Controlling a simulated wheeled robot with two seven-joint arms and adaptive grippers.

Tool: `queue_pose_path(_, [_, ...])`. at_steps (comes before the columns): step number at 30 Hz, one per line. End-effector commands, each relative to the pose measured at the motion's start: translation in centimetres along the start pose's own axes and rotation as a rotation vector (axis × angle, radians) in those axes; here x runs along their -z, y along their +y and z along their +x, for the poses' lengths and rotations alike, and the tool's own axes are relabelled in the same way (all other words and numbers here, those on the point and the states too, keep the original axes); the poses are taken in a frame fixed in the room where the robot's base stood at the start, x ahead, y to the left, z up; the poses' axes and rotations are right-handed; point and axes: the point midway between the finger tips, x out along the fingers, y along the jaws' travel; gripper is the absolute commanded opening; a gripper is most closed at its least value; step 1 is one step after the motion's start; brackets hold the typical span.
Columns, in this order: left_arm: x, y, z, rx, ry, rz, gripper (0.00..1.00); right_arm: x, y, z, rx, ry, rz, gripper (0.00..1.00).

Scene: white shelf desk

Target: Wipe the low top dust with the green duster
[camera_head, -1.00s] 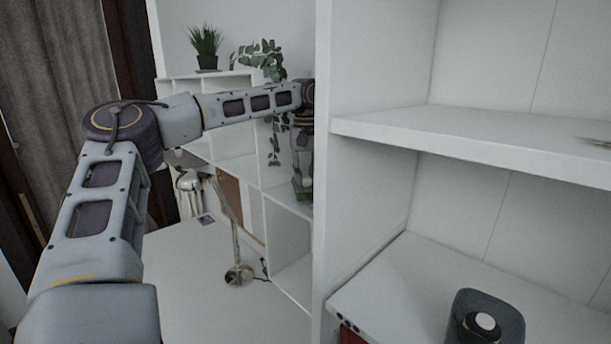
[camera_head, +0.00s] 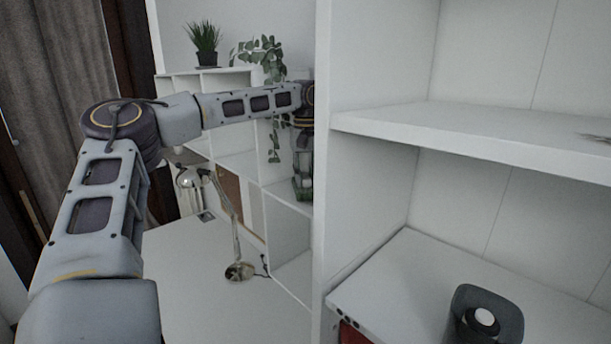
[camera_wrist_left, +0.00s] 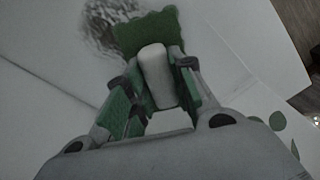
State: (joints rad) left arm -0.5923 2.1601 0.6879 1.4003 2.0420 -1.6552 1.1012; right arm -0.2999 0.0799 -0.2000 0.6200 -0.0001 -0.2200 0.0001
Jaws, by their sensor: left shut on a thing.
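My left gripper (camera_head: 302,185) hangs down beside the tall shelf's side panel, over the lower white shelving; that panel hides part of it. In the left wrist view the left gripper (camera_wrist_left: 158,78) is shut on the pale handle of the green duster (camera_wrist_left: 150,32). The duster's green pad is beyond the fingertips, against or just above a white surface. A dark, scratchy dust patch (camera_wrist_left: 100,22) lies on that surface, right beside the pad's left edge. I cannot tell whether the pad touches it. My right gripper is not in view.
A tall white shelf (camera_head: 470,145) fills the right, with a grey smudge (camera_head: 597,138) on its upper board and a dark round-topped device (camera_head: 484,318) below. A metal desk lamp (camera_head: 240,271), a trailing plant (camera_head: 272,60) and a potted grass plant (camera_head: 205,42) stand near the arm.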

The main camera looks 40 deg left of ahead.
Motion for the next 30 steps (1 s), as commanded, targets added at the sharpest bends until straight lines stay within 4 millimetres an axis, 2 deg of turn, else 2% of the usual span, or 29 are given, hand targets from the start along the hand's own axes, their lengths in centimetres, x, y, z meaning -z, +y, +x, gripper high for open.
queue_pose_path(17, [-0.1, 0.1, 0.5, 0.001, 0.0, 0.0, 0.0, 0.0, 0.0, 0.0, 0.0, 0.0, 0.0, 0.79])
queue_pose_path(30, [-1.9, 1.2, 0.4, 0.001, 0.0, 0.001, 0.0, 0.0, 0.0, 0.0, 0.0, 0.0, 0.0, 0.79])
